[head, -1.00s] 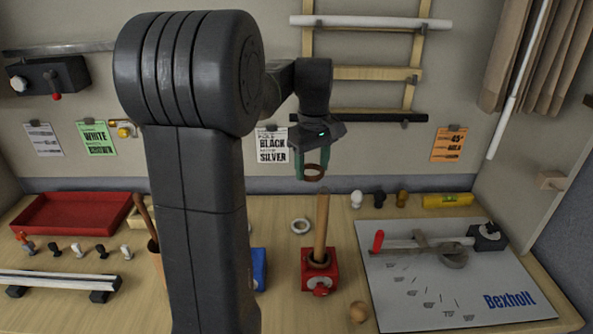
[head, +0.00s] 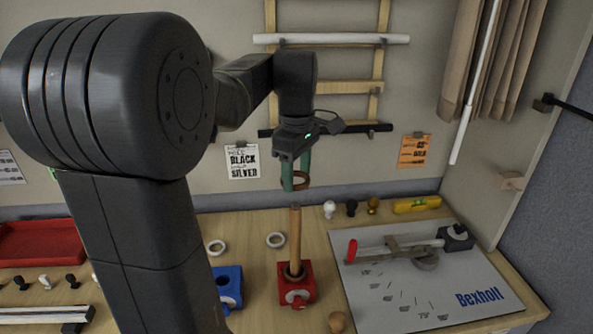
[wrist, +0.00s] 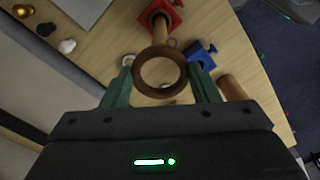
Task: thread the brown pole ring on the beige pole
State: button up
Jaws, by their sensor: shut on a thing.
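The brown pole ring (head: 302,182) is held between the fingertips of my gripper (head: 297,178), above the beige pole. The wrist view shows the ring (wrist: 160,72) between the two green fingers, its hole facing the camera. The beige pole (head: 295,238) stands upright in a red clamp base (head: 297,290) on the table. In the head view its top is just below the ring, with a small gap. In the wrist view the pole (wrist: 160,32) shows beyond the ring's upper rim, not through the hole. The finger contact is partly hidden in the head view.
Two pale rings (head: 276,240) (head: 217,247) lie left of the pole. A blue clamp base (head: 228,286) stands to its left. A grey board (head: 400,300) with a cutting tool lies to the right. A wooden ball (head: 338,321) is near the front, and small knobs (head: 351,208) stand behind.

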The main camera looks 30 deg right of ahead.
aim_at(297, 204)
jog(key=shift+f+b, duration=2.35)
jog(key=shift+f, duration=2.1)
jog(key=o, duration=1)
jog(key=shift+o, duration=0.2)
notch_tip(297, 204, up, 14)
jog(key=shift+f, duration=0.15)
